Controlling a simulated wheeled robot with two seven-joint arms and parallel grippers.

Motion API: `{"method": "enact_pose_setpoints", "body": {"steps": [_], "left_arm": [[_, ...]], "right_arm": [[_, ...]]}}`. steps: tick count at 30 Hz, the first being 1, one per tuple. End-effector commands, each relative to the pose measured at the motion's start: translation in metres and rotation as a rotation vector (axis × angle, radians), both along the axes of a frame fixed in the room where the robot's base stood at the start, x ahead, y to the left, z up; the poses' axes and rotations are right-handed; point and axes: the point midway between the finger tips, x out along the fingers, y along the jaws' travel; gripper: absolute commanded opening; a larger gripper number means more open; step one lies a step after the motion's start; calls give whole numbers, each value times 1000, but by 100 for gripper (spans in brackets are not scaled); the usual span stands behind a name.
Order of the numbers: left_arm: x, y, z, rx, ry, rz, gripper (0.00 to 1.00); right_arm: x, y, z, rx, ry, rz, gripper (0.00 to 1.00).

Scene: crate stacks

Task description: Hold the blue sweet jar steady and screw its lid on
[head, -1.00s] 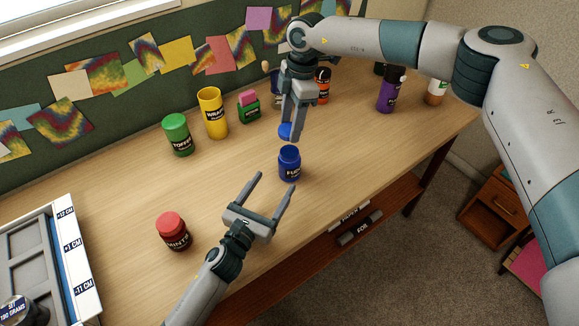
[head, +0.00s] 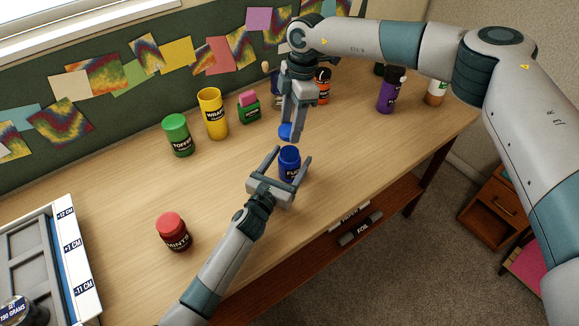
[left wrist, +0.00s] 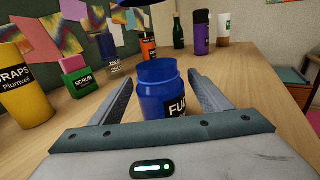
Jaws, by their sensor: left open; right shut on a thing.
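The blue sweet jar (head: 289,164) stands upright on the table without its lid; it also shows in the left wrist view (left wrist: 164,92), with a label starting "FU". My left gripper (head: 290,155) is open, its two fingers on either side of the jar with gaps showing in the left wrist view. My right gripper (head: 289,128) is shut on the blue lid (head: 286,131) and holds it above the jar, pointing down. The lid's underside shows dark at the top of the left wrist view (left wrist: 133,3). The lid and jar are apart.
A green toffee jar (head: 178,136), a yellow wraps jar (head: 212,115) and a green jar with pink lid (head: 249,108) stand behind left. A red-lidded mints jar (head: 173,232) stands front left, near a tray (head: 76,255). A purple bottle (head: 389,92) stands at right.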

Motion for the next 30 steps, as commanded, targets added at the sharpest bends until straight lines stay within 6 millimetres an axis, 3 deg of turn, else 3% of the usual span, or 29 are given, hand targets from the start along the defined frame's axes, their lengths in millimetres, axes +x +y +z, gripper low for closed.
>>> {"method": "enact_pose_setpoints", "body": {"steps": [13, 21, 26, 30], "left_arm": [[7, -3, 0, 1, 0, 0, 71], [6, -3, 0, 1, 0, 0, 9], [6, -3, 0, 1, 0, 0, 9], [6, -3, 0, 1, 0, 0, 9]], "right_arm": [[0, 0, 0, 0, 0, 0, 27], [0, 0, 0, 0, 0, 0, 27], [0, 0, -5, 1, 1, 0, 27], [0, 0, -20, 2, 2, 0, 27]]}}
